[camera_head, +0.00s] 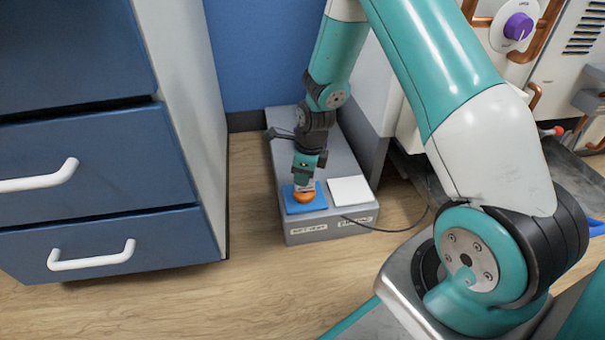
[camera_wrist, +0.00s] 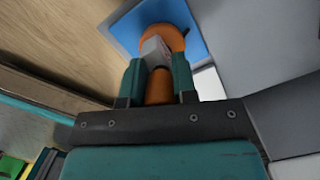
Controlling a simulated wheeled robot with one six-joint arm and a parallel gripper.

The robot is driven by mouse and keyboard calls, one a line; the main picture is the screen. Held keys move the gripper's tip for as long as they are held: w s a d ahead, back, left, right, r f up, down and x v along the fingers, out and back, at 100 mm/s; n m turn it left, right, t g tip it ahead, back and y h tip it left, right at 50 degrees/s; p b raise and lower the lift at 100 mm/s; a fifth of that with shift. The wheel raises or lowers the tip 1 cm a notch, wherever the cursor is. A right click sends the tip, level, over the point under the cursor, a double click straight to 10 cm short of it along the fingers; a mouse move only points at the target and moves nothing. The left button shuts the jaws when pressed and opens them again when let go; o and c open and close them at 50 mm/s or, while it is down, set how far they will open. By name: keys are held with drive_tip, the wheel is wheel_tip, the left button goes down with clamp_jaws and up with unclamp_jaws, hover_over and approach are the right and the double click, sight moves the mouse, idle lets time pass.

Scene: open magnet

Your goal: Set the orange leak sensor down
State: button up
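The orange leak sensor (camera_head: 303,198) is at the blue pad (camera_head: 293,207) on the left front of a low grey plinth (camera_head: 333,226). In the wrist view the sensor (camera_wrist: 176,38) has a round orange part over the blue pad (camera_wrist: 198,45) and a pale block in front of it. My gripper (camera_head: 304,186) points down over the pad. In the wrist view my gripper (camera_wrist: 159,78) has its two teal fingers on either side of the sensor, closed on it. Whether the sensor's underside touches the pad is hidden.
A white pad (camera_head: 350,190) lies right of the blue one. A dark cable (camera_head: 385,229) runs from the plinth to the right. A blue drawer cabinet (camera_head: 95,165) stands left, with bare wooden floor (camera_head: 250,215) between. A blue wall closes the back.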

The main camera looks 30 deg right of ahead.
sight(309, 192)
drive_tip(key=o, duration=0.4)
drive_tip(key=shift+c, duration=0.2)
drive_tip(key=s+a+r+n+p, duration=0.1)
drive_tip(key=a+r+n+p, duration=0.3)
drive_tip(key=r, duration=0.6)
drive_tip(key=s+a+r+n+p, duration=0.1)
drive_tip(key=s+r+n+p, duration=0.3)
drive_tip(key=r, duration=0.6)
drive_tip(key=s+a+r+n+y, duration=0.1)
drive_tip(key=s+a+r+n, duration=0.3)
drive_tip(key=n, duration=0.4)
drive_tip(key=s+a+r+n+y, duration=0.1)
drive_tip(key=s+a+r+n, duration=0.3)
drive_tip(key=s+r+n, duration=0.3)
drive_tip(key=s+a+r+n+g+y, duration=0.1)
drive_tip(key=s+a+r+n, duration=0.3)
drive_tip(key=s+n, duration=0.4)
drive_tip(key=r+n+p, duration=0.1)
drive_tip(key=n, duration=0.2)
drive_tip(key=shift+a+r, duration=0.15)
drive_tip(key=shift+a, duration=0.1)
drive_tip(key=shift+r, duration=0.1)
